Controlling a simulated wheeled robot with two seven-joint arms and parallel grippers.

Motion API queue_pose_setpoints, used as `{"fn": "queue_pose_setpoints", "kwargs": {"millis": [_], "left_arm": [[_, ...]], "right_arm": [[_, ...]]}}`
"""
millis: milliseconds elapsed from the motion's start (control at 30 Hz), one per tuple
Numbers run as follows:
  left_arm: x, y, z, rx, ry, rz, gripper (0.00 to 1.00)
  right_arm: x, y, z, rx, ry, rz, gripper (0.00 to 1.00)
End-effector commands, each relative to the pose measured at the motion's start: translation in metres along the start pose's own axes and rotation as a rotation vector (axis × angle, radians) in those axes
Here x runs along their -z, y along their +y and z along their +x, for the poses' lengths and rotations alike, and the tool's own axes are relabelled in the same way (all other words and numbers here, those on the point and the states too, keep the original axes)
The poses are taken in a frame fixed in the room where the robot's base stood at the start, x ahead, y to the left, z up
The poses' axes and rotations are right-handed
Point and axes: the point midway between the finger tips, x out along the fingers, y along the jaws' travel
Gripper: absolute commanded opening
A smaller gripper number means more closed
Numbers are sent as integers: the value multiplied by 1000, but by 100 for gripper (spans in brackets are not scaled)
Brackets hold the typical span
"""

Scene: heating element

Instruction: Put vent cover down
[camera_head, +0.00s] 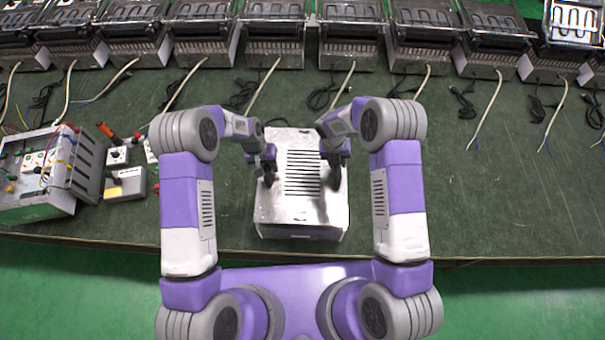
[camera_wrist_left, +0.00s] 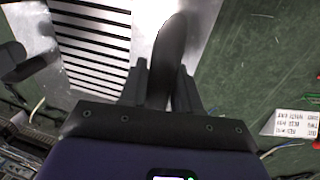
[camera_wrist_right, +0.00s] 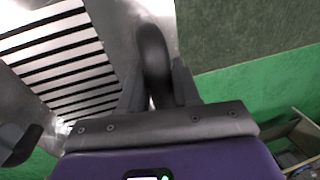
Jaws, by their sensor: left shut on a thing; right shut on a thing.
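The vent cover (camera_head: 300,215) is a silver metal box-shaped cover with dark slots across its top. It is in the middle of the head view, near the bench's front edge; whether it rests fully on the bench cannot be told. My left gripper (camera_head: 268,176) is shut on its left black handle, which shows between the fingers in the left wrist view (camera_wrist_left: 167,50). My right gripper (camera_head: 335,176) is shut on the right black handle, seen in the right wrist view (camera_wrist_right: 153,60). The cover's slotted top also fills part of both wrist views.
The dark green bench (camera_head: 480,200) is clear to the right of the cover. Several slotted metal heater units (camera_head: 275,40) line the back, with loose cables in front. An open wired box (camera_head: 45,205) and a small grey box (camera_head: 125,186) stand at the left.

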Motion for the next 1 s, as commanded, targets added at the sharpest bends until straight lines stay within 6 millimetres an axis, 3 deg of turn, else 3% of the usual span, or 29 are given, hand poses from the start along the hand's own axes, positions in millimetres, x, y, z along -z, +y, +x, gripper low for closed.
{"fn": "queue_pose_setpoints", "kwargs": {"millis": [467, 1000], "left_arm": [[1, 0, 4, 0, 2, 0, 0], [1, -5, 26, 0, 2, 0, 0]], "right_arm": [[-1, 1, 4, 0, -2, 0, 0], [-1, 5, 26, 0, -2, 0, 0]]}}
